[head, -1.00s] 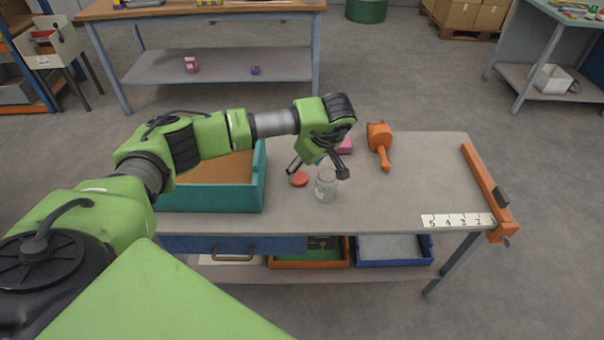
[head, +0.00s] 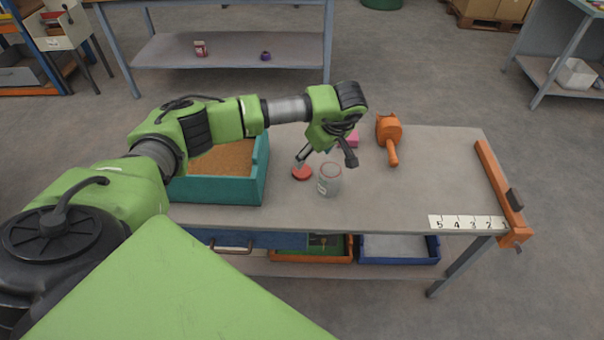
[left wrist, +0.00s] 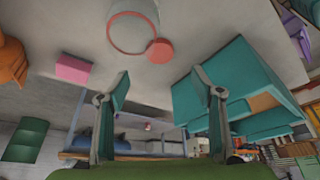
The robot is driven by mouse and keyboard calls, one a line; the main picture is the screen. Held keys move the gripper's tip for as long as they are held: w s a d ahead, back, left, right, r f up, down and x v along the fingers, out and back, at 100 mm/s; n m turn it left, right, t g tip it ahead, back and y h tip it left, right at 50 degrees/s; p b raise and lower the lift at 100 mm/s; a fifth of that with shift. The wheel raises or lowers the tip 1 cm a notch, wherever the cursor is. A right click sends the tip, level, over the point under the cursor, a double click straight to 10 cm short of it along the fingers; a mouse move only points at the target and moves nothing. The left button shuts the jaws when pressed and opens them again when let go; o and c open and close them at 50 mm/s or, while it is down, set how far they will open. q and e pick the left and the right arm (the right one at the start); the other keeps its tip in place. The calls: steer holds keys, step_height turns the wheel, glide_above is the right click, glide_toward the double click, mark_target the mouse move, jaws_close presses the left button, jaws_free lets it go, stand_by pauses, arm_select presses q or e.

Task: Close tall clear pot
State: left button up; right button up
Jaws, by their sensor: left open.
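The tall clear pot (head: 329,180) stands upright on the workbench, with a red rim around its open mouth. A round red lid (head: 301,174) lies flat on the bench just left of the pot. In the left wrist view, the pot (left wrist: 133,30) is at the top edge, partly cut off, with the lid (left wrist: 160,51) beside it. My left gripper (head: 326,159) is open and empty, its fingers spread above and behind the pot and lid. The wrist view shows nothing between its fingertips (left wrist: 162,88). My right gripper is not seen.
A teal box with brown filling (head: 220,190) stands left of the lid. A pink block (head: 352,139) and an orange tool (head: 389,135) lie behind the pot. A ruler strip (head: 466,222) and an orange clamp bar (head: 497,190) are at the right. The bench right of the pot is clear.

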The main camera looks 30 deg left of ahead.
arm_select(q)
steer(key=b, duration=0.4)
glide_toward(302, 171)
steer(key=x, duration=0.3)
steer(key=shift+d, duration=0.2)
steer(key=shift+a+f, duration=0.1)
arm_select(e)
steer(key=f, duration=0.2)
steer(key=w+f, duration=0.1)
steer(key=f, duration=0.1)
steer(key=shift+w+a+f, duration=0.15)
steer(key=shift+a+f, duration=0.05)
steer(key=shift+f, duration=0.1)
arm_select(q)
steer(key=shift+f, duration=0.25)
steer(key=b+x, duration=0.4)
steer(key=shift+w+a+f, duration=0.2)
steer(key=shift+a+f, duration=0.05)
steer(key=shift+f, duration=0.1)
steer(key=shift+r, duration=0.1)
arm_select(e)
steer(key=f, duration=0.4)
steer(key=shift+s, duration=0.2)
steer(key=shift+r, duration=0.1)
arm_select(q)
steer(key=c, duration=0.8)
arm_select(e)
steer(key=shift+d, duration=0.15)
